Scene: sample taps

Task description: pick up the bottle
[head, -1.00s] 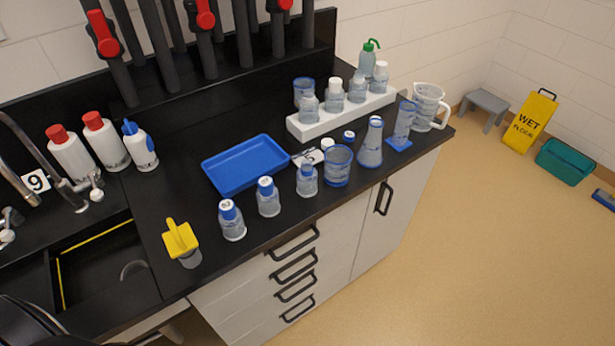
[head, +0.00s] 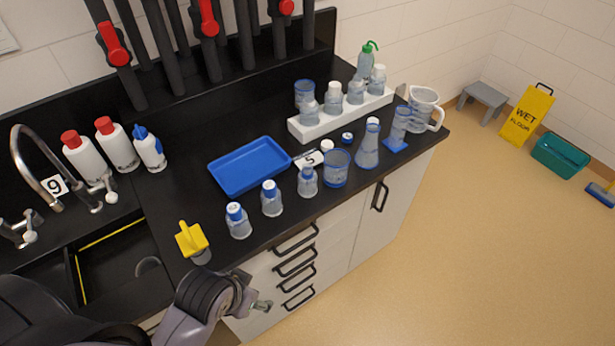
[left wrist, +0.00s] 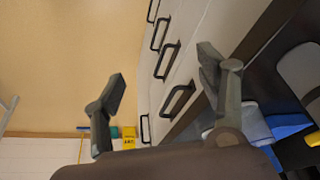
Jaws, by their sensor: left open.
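A pale blue object partly hidden behind the right finger there is too unclear to name. My right gripper is not in view.
A yellow-topped item (head: 192,240) stands left of the bottles, near the sink. A blue tray (head: 250,189) lies behind them. A beaker (head: 336,170) and a flask (head: 368,146) stand to the right. Drawer handles (head: 295,240) protrude from the front.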

